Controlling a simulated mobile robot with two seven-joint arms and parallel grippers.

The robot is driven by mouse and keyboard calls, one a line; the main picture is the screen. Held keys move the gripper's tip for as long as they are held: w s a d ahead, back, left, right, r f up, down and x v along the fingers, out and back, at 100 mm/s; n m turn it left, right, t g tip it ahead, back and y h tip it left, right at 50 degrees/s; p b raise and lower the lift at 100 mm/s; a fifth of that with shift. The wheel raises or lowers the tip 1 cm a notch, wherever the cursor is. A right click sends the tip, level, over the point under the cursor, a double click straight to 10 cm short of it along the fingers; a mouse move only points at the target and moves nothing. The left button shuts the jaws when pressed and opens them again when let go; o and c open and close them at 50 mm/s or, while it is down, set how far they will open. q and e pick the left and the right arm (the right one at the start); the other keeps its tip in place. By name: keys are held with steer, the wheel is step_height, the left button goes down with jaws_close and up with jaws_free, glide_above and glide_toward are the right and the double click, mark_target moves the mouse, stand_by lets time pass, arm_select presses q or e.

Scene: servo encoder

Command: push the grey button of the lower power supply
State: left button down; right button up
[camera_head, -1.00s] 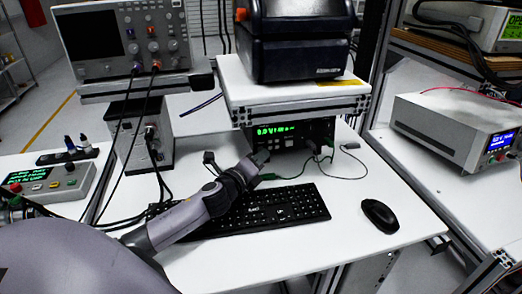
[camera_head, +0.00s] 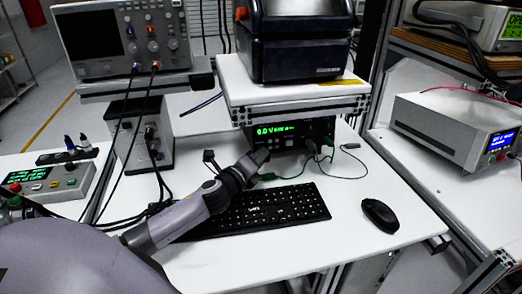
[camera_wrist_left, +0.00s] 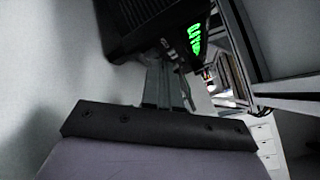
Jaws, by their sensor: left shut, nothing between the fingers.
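The lower power supply (camera_head: 318,127) is a black box with a lit green display, under the white shelf behind the keyboard. It also shows at the top of the left wrist view (camera_wrist_left: 150,22), tilted. My left gripper (camera_head: 261,156) is shut and empty, its tips at the lower left of the front panel. In the left wrist view the fingers (camera_wrist_left: 166,72) reach up to the panel's edge beside the green digits. I cannot tell whether they touch it. My right gripper is not in view.
A black keyboard (camera_head: 270,207) lies under my left forearm, with a mouse (camera_head: 380,215) to its right. Thin cables (camera_head: 345,170) hang from the panel's right side onto the desk. The white shelf (camera_head: 290,90) overhangs the power supply. The front of the desk is clear.

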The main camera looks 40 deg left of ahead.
arm_select(q)
steer(key=shift+w+a, duration=0.1)
stand_by(0.5)
steer(key=shift+s+d+r, duration=0.1)
steer(key=shift+s+d, duration=0.25)
steer(key=shift+d, duration=0.05)
steer(key=shift+s+d+r+p, duration=0.15)
steer(key=shift+s+d+p, duration=0.3)
steer(key=shift+d, duration=0.1)
steer(key=shift+s+d+r+p, duration=0.15)
steer(key=shift+s+d+p, duration=0.3)
steer(key=shift+d, duration=0.1)
steer(key=shift+s+d+r+p, duration=0.2)
steer(key=shift+s+d+p, duration=0.15)
steer(key=shift+s+d, duration=0.65)
steer(key=shift+d, duration=0.15)
